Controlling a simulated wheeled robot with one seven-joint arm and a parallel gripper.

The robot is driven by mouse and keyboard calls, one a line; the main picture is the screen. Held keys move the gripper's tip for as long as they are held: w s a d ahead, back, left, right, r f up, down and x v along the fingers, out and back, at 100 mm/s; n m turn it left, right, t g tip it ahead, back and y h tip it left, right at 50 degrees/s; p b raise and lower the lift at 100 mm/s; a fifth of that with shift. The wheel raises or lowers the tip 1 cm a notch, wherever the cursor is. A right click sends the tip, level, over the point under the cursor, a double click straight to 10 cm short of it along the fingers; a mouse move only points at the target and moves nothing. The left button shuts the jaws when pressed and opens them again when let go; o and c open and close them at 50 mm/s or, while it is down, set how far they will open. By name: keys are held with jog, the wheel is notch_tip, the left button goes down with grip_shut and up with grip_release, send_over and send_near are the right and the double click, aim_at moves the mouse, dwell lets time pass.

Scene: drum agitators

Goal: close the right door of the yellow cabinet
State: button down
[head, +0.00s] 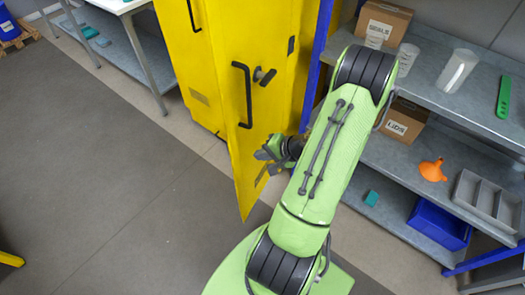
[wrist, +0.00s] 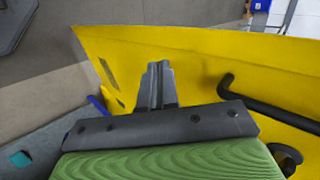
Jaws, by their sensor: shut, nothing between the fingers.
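The yellow cabinet (head: 285,60) stands at the top middle of the head view. Its right door (head: 222,75) is ajar and swung out towards me, with a black bar handle (head: 243,92) and a small black knob on it. In the wrist view the yellow door (wrist: 200,70) fills the area ahead, with the handle (wrist: 265,115) at the right. My gripper (head: 268,152) is at the lower part of the door, near its right side. In the wrist view the fingers (wrist: 158,68) are shut and empty, pointing at the door. Whether they touch it I cannot tell.
A blue-posted shelf unit (head: 450,130) stands to the right, with a SEALS box (head: 385,20), a LIDS box (head: 405,120), a blue bin (head: 440,222) and an orange funnel (head: 432,170). A metal table (head: 125,50) is at the left. The grey floor at left is clear.

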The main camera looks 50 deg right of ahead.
aim_at(234, 153)
jog(key=w+f, duration=0.1)
jog(key=w, duration=0.1)
jog(key=w+a+f, duration=0.1)
jog(key=w, duration=0.2)
jog(key=w+f, duration=0.1)
jog(key=w, duration=0.1)
jog(key=shift+w+a+f+b, duration=0.15)
jog(key=shift+w+a+b, duration=0.1)
jog(key=shift+a+b, duration=0.05)
jog(key=shift+w, duration=0.1)
